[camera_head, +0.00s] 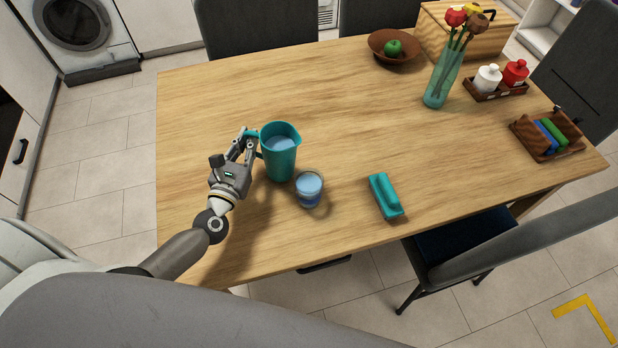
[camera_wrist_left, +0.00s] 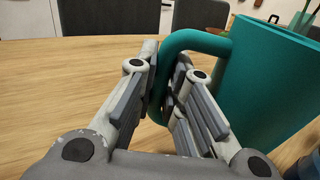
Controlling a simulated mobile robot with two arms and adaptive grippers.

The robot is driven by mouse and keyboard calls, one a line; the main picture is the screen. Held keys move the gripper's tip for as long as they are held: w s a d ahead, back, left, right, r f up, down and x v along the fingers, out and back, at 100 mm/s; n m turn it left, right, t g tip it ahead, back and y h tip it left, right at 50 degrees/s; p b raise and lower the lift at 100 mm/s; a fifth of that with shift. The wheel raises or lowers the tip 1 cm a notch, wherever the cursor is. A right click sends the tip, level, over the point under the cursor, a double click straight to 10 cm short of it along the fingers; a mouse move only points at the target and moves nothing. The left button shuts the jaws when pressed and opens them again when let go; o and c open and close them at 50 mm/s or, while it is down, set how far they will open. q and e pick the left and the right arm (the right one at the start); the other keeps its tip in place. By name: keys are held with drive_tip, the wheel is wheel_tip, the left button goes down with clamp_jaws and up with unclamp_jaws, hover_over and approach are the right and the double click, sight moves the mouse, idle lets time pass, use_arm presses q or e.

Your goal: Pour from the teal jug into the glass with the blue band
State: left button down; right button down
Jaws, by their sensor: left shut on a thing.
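The teal jug (camera_head: 281,163) stands upright, or nearly so, on the left part of the table, with pale blue liquid visible inside. I cannot tell if its base touches the table. My left gripper (camera_head: 249,146) is shut on the jug's handle, at its left side. In the left wrist view the teal handle (camera_wrist_left: 196,40) passes between the fingers, with the jug's body (camera_wrist_left: 265,85) to the right. The glass with the blue band (camera_head: 309,190) stands just right of and nearer than the jug, upright, with bluish liquid in it. My right gripper is out of view.
A teal block-like item (camera_head: 385,196) lies right of the glass. Farther back stand a brown bowl (camera_head: 396,47) with a green apple, a flower vase (camera_head: 441,80), a bottle tray (camera_head: 496,90) and a wooden holder (camera_head: 547,137). The table's middle is clear.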

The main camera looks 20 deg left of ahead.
sight(270, 152)
use_arm(q)
drive_tip(key=shift+s+d+r+m+t, duration=0.1)
drive_tip(key=shift+d+r+m+t, duration=0.15)
drive_tip(key=shift+r+m, duration=0.25)
drive_tip(key=s+d+r+m+t+h, duration=0.1)
drive_tip(key=s+d+r+m+t, duration=0.1)
drive_tip(key=r+m, duration=0.3)
drive_tip(key=shift+d+r+t, duration=0.35)
drive_tip(key=shift+d+r, duration=0.2)
drive_tip(key=shift+r, duration=0.05)
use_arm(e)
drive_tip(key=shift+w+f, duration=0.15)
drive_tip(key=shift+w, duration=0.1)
use_arm(q)
drive_tip(key=shift+r+h, duration=0.15)
drive_tip(key=shift+h, duration=0.15)
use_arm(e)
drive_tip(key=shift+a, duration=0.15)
use_arm(q)
drive_tip(key=shift+s+d+r+m+p, duration=0.1)
drive_tip(key=shift+d+r+m+p, duration=0.25)
drive_tip(key=shift+r, duration=0.2)
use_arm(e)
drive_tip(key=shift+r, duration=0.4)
use_arm(q)
drive_tip(key=shift+m+t, duration=0.25)
drive_tip(key=shift+t, duration=0.05)
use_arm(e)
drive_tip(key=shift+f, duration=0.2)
